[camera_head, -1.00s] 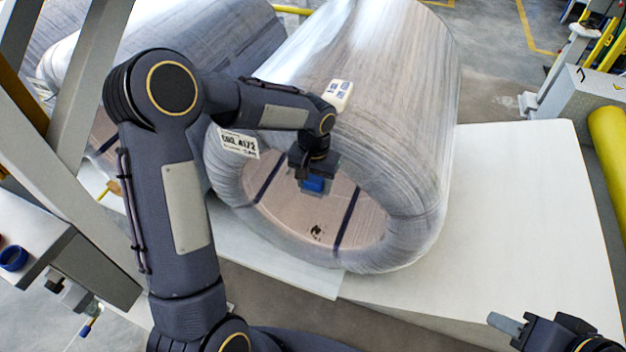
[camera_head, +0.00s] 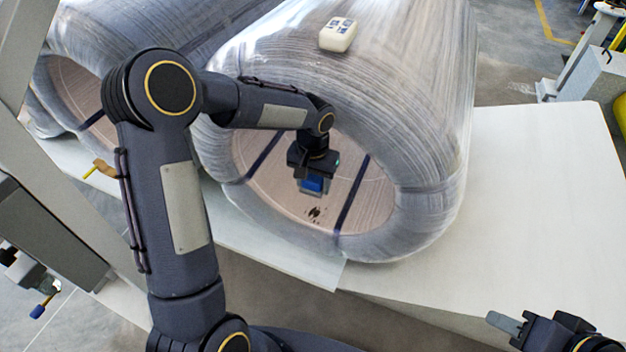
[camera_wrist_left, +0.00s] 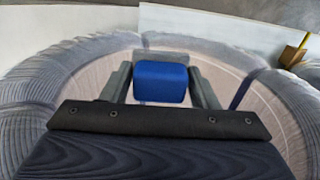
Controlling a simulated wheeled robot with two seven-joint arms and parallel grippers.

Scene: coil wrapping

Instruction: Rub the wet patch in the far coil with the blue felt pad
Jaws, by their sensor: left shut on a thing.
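A large coil wrapped in clear film (camera_head: 425,110) lies on its side, its pinkish open bore (camera_head: 270,200) facing me. A small dark blotchy patch (camera_head: 314,213) shows low on the bore wall, near a dark strap. My left gripper (camera_head: 312,188) is shut on the blue felt pad (camera_head: 313,183) and holds it in front of the bore, just above the patch in the picture. In the left wrist view the blue pad (camera_wrist_left: 160,82) sits between the two grey fingers; whether it touches the wall cannot be told. My right gripper (camera_head: 507,325) is at the lower right, away from the coil.
A second wrapped coil (camera_head: 130,35) lies to the left, partly hidden by my arm. A white block-shaped device (camera_head: 338,35) sits on top of the middle coil. The pale platform (camera_head: 540,190) is bare on the right. Dark straps (camera_head: 352,195) cross the bore.

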